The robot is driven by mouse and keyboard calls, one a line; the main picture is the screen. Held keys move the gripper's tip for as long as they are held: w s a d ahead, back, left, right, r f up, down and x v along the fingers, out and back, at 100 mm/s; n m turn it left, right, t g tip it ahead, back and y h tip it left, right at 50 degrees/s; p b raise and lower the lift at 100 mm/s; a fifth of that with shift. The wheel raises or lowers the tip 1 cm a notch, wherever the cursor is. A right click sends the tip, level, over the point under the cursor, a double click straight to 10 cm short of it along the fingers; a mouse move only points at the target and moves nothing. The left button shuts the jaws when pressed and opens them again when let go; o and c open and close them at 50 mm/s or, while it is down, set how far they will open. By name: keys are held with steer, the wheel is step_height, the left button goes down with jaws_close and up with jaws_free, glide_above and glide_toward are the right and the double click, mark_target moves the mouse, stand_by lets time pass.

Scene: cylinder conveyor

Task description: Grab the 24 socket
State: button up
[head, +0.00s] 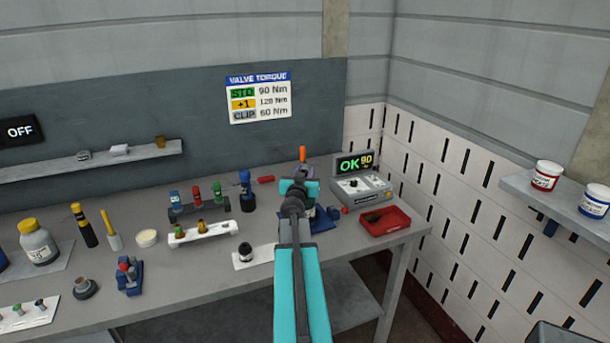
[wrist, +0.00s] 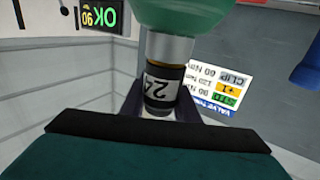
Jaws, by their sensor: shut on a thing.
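My gripper (head: 300,186) is raised over the right part of the bench, seen from behind in the head view. In the wrist view it is shut on the 24 socket (wrist: 162,92), a dark cylinder with a white label reading 24 and a silver band. The dark jaw parts show on both sides of the socket. A rounded green part (wrist: 185,14) meets the silver band at the top of the wrist view; I cannot tell what it belongs to. In the head view my arm hides the socket.
A tester (head: 362,190) reading OK 90 and a red tray (head: 399,228) stand right of my arm. To the left are a socket rack (head: 205,209), a white holder (head: 218,231) and a dark cylinder (head: 245,252) on a white plate. A shelf with jars is far right.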

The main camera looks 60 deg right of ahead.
steer(key=shift+r, duration=0.15)
step_height(320, 180, up, 10)
steer(key=p, duration=0.6)
steer(key=shift+f, duration=0.25)
stand_by(0.4)
